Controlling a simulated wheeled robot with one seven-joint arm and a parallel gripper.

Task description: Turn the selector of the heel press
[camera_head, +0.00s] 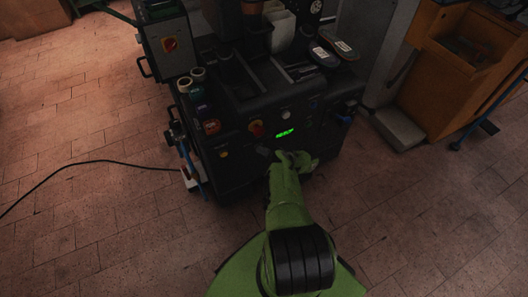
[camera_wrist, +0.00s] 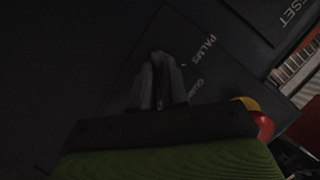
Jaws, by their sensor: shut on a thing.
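The heel press (camera_head: 240,150) is a dark machine with a green lit display (camera_head: 285,133) on its front panel. My gripper (camera_head: 268,153) is at this panel, below the display. In the wrist view my gripper (camera_wrist: 160,85) is shut on the dark selector (camera_wrist: 158,68), which is mostly hidden between the fingers. The selector's panel plate bears white lettering that reads "PALMS", with a second, unclear word. The picture is too dark to tell the selector's exact angle.
A grey control box (camera_head: 166,42) stands at left. A cable (camera_head: 90,163) crosses the brick floor. An orange cabinet (camera_head: 455,85) stands right.

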